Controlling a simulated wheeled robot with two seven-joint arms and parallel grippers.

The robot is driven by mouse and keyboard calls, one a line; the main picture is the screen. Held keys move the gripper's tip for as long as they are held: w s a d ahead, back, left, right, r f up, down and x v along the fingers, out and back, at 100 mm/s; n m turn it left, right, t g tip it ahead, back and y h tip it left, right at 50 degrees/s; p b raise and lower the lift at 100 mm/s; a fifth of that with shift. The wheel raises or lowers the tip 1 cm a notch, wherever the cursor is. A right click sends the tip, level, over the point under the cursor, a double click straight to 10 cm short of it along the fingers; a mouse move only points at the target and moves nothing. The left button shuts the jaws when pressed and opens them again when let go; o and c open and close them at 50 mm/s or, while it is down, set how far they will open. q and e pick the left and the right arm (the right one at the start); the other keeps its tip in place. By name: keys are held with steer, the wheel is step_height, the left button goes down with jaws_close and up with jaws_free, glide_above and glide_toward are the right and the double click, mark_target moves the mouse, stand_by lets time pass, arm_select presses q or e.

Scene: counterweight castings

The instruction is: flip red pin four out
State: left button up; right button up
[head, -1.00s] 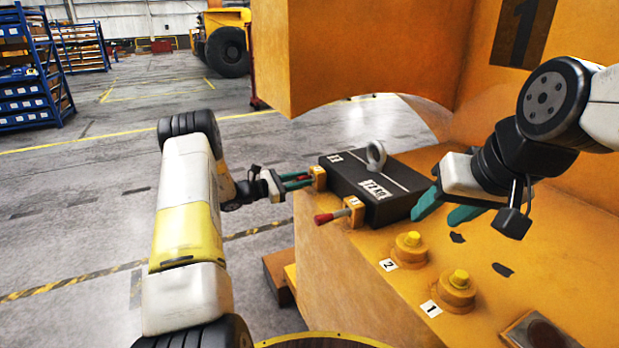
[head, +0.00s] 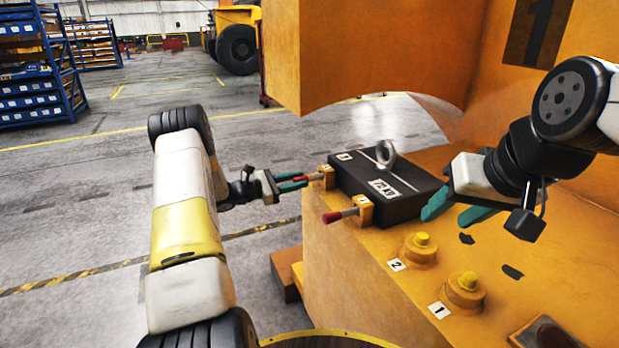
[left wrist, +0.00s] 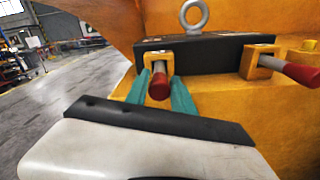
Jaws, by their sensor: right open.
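A red-handled pin (head: 314,177) sits in a yellow bracket (head: 328,174) at the far left corner of a dark block (head: 390,190); its label is too small to read. My left gripper (head: 298,183) has its teal fingers spread at the handle. In the left wrist view the red handle (left wrist: 159,87) points at the camera between the two fingers, which look apart from it. A second red-handled pin (head: 332,216) sits in the nearer bracket, and shows at the right in the left wrist view (left wrist: 300,72). My right gripper (head: 447,217) is open and empty beside the block.
A grey lifting eye (head: 386,154) stands on the block. Yellow posts labelled 2 (head: 420,248) and 1 (head: 464,290) stand on the orange casting (head: 370,290). An orange wall (head: 375,55) overhangs behind. Open floor (head: 90,220) lies to the left.

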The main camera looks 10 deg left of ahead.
arm_select(q)
steer(key=shift+o, duration=1.3)
steer(key=shift+a, duration=0.15)
steer(key=shift+s, duration=0.1)
steer(key=v, duration=0.7)
steer(key=shift+s+a, duration=0.2)
steer(key=shift+a, duration=0.1)
